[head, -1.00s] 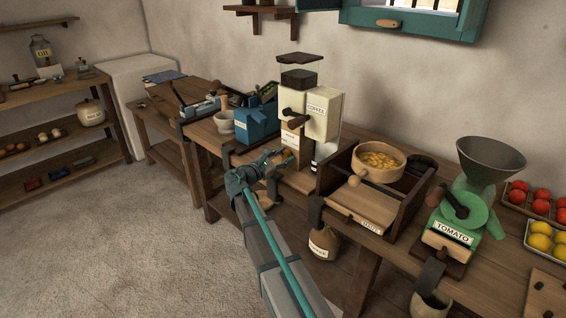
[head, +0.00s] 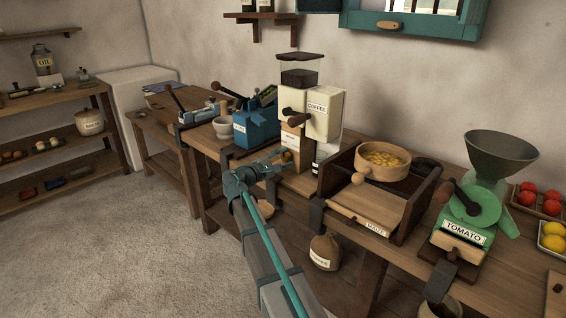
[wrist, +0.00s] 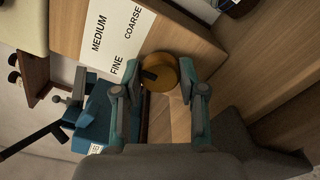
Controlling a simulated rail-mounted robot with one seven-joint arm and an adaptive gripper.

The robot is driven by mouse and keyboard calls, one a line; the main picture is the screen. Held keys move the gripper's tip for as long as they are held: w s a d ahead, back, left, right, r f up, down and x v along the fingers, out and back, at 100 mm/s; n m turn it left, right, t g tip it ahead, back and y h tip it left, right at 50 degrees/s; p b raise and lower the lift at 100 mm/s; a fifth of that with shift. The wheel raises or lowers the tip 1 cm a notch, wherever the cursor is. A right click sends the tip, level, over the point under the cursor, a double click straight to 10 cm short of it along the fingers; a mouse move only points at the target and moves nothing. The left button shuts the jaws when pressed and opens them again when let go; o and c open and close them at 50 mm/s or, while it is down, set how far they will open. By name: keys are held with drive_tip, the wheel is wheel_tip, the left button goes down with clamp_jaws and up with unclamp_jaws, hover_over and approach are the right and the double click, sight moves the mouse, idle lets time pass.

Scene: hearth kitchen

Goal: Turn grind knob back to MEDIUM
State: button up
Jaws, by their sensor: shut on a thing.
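The cream coffee grinder (head: 325,112) stands on the bench, with a wooden body below its label. In the wrist view the round brass-coloured grind knob (wrist: 164,69) sits on its wooden face beside a white scale plate (wrist: 98,45) reading FINE, MEDIUM and COARSE. A dark mark on the knob lies on its left side, towards FINE. My gripper (wrist: 160,78) is shut on the knob, one finger on each side. In the head view my gripper (head: 283,163) is at the grinder's lower front, and the knob is mostly hidden.
A blue machine (head: 257,125) and a white mortar (head: 223,128) stand left of the grinder. A wooden tray (head: 365,202) with a bowl (head: 382,160) is to the right, then a green tomato mill (head: 473,210). Open floor (head: 120,240) lies left of my arm.

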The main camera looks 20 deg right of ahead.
idle(0.4)
drive_tip(key=o, duration=1.1)
drive_tip(key=shift+o, duration=0.2)
drive_tip(key=v, duration=1.2)
